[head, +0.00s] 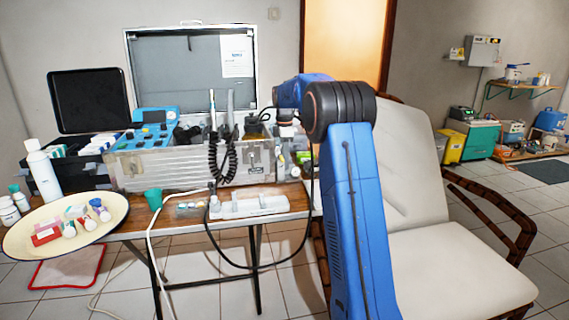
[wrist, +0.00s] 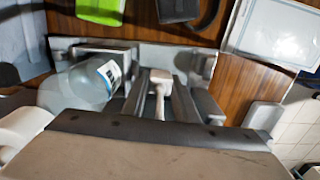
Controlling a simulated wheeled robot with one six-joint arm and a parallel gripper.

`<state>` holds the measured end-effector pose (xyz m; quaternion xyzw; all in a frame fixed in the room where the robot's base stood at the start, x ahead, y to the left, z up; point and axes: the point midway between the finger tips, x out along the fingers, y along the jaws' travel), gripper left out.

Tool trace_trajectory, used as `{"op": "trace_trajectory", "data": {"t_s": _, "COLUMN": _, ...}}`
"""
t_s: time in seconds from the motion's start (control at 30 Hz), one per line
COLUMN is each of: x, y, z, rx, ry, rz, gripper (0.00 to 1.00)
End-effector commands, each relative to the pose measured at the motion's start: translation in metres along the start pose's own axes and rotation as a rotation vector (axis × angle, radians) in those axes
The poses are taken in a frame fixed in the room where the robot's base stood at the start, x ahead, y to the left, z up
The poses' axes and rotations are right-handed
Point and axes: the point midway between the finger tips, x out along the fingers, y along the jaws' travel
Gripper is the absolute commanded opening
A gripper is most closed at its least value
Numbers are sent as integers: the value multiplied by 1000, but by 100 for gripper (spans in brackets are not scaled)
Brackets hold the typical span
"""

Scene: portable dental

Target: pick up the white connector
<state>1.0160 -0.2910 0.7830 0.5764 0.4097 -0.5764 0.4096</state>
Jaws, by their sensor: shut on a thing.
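The white connector (wrist: 160,76) shows in the wrist view as a small pale block with a narrow stem, upright in the picture. It sits between the two dark fingers of my gripper (wrist: 160,92), which is shut on it. The connector is over or inside the metal case; I cannot tell whether it touches anything below. In the head view my blue arm reaches toward the right end of the open metal case (head: 150,170), and its links hide the fingertips and the connector.
In the wrist view a clear bottle (wrist: 75,88) lies close left of my fingers. In the head view a white rack (head: 248,205) stands at the table's front edge, a cream tray (head: 105,231) at left and a reclining chair (head: 455,270) at right. Dark cables hang before the case.

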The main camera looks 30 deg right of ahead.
Motion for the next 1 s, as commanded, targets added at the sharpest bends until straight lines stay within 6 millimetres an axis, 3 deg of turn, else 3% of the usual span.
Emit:
{"op": "trace_trajectory", "data": {"t_s": 0.17, "x": -10, "y": 0, "z": 0, "rx": 0, "ry": 0, "rz": 2, "gripper": 5}}
{"op": "trace_trajectory", "data": {"t_s": 0.63, "x": -86, "y": 1, "z": 0, "rx": 0, "ry": 0, "rz": 2, "gripper": 5}}
{"op": "trace_trajectory", "data": {"t_s": 1.0, "x": -100, "y": 0, "z": 0, "rx": 0, "ry": 0, "rz": 0, "gripper": 5}}
